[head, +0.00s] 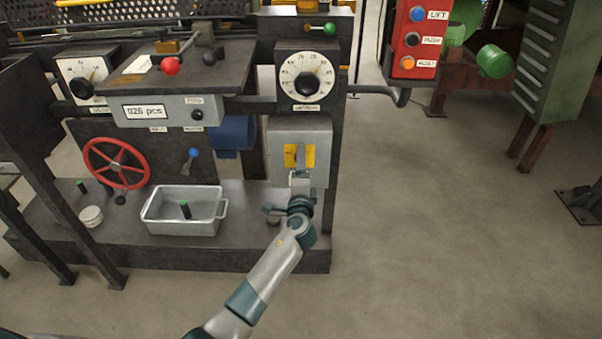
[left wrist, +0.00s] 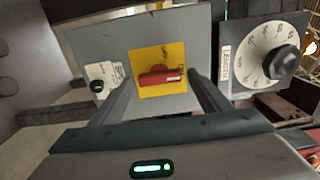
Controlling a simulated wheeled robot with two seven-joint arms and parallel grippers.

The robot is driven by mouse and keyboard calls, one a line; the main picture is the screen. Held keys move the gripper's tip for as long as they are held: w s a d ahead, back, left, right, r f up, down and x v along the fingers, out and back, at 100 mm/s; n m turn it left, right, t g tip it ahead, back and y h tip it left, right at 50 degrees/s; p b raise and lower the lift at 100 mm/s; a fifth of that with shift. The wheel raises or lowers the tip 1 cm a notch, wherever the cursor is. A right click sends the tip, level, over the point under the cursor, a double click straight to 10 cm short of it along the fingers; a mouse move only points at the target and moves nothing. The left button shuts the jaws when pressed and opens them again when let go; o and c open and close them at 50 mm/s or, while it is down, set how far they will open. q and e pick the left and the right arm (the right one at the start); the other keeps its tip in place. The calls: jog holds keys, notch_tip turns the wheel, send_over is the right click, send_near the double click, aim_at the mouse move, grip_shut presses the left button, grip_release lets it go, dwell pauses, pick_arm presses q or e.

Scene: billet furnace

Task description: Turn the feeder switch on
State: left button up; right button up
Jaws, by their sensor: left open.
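A grey switch box (head: 318,135) stands below a dial on the machine front. On its yellow plate (head: 289,152) sits a red rotary handle, which the left wrist view shows clearly (left wrist: 158,75). That view is turned, and the handle lies lengthwise across it. Whether it is on or off I cannot tell. My left gripper (head: 300,173) is in front of the plate in the head view and partly hides the handle. In the left wrist view its open fingers (left wrist: 162,84) are on either side of the handle, with no clear contact. My right gripper is not in view.
A dial with a black knob (head: 307,88) is directly above the box. A metal tray (head: 181,227) and a red handwheel (head: 116,163) are to the left. A red button panel (head: 410,50) is at upper right.

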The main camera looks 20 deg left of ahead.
pick_arm(q)
jog(key=shift+s, duration=0.15)
jog(key=v, duration=1.7)
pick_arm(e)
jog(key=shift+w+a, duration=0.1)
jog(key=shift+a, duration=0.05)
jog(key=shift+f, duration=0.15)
